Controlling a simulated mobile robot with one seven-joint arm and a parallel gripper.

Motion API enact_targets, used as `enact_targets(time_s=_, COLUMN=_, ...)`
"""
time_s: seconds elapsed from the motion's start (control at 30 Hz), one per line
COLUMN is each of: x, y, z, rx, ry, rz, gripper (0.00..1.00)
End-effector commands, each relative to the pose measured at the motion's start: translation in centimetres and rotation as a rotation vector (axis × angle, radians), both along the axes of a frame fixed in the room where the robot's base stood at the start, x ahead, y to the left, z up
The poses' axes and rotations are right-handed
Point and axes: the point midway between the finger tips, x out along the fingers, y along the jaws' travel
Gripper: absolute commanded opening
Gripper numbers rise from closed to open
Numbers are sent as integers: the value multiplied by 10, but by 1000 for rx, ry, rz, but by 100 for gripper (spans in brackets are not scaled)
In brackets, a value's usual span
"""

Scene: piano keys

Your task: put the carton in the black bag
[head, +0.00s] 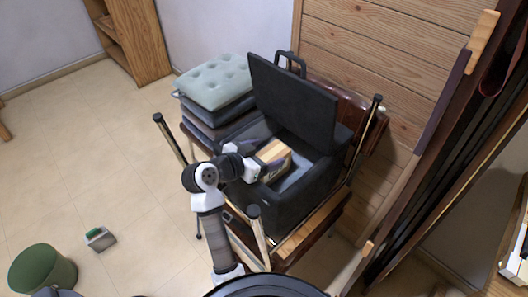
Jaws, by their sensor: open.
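The black bag (291,207) stands open on a small wooden table, with its lid (292,97) raised at the back. The tan and yellow carton (274,152) is at the bag's opening, over its grey inside. I cannot tell whether it rests on the bag's floor. My gripper (262,168) reaches in over the bag's left wall and is at the carton's near left side. It is open. Its fingertips are small and partly hidden against the carton, so contact is unclear.
A stack of cushions (214,82) stands directly left of the bag. Black-capped posts (372,112) rise around the table. A wood-panelled wall (400,60) is close behind.

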Motion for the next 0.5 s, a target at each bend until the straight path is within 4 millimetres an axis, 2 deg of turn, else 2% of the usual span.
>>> enact_targets(time_s=0.03, x=-2, y=-1, z=-16, rx=8, ry=29, rz=-11, gripper=78)
enact_targets(time_s=0.17, x=-2, y=-1, z=-15, rx=9, ry=28, rz=-12, gripper=78)
enact_targets(time_s=0.3, x=-2, y=0, z=-4, rx=11, ry=23, rz=-9, gripper=78)
enact_targets(time_s=0.5, x=-32, y=32, z=18, rx=5, ry=22, rz=-3, gripper=78)
